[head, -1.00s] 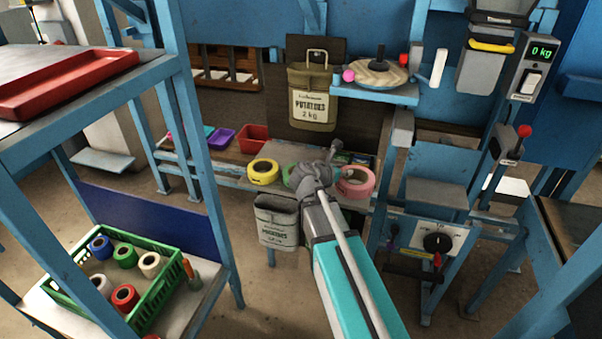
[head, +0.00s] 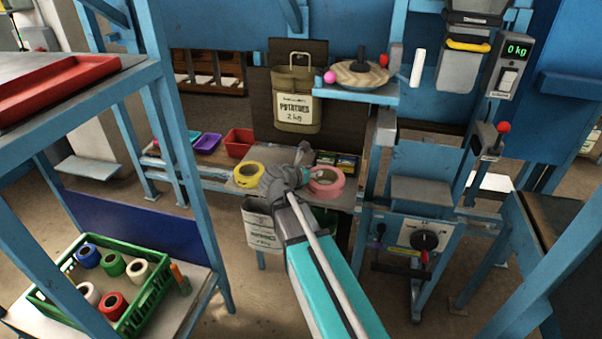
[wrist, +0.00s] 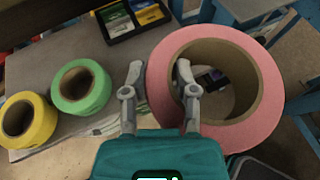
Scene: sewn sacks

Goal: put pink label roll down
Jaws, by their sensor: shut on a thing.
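The pink label roll (head: 330,191) is at the right end of the grey work table (head: 222,178). My gripper (wrist: 158,72) is shut on the left wall of the pink roll (wrist: 265,95) in the wrist view, one finger inside its hole and one outside. In the head view my gripper (head: 312,177) partly covers the roll. The roll lies flat, hole upward; I cannot tell whether its underside touches the table. A green roll (wrist: 101,92) and a yellow roll (wrist: 45,125) are on the table to its left. The yellow roll also shows in the head view (head: 241,184).
A black tray of coloured packets (wrist: 112,38) lies behind the roll. A blue post (head: 372,190) stands close on its right. A green crate of rolls (head: 150,292) is at lower left.

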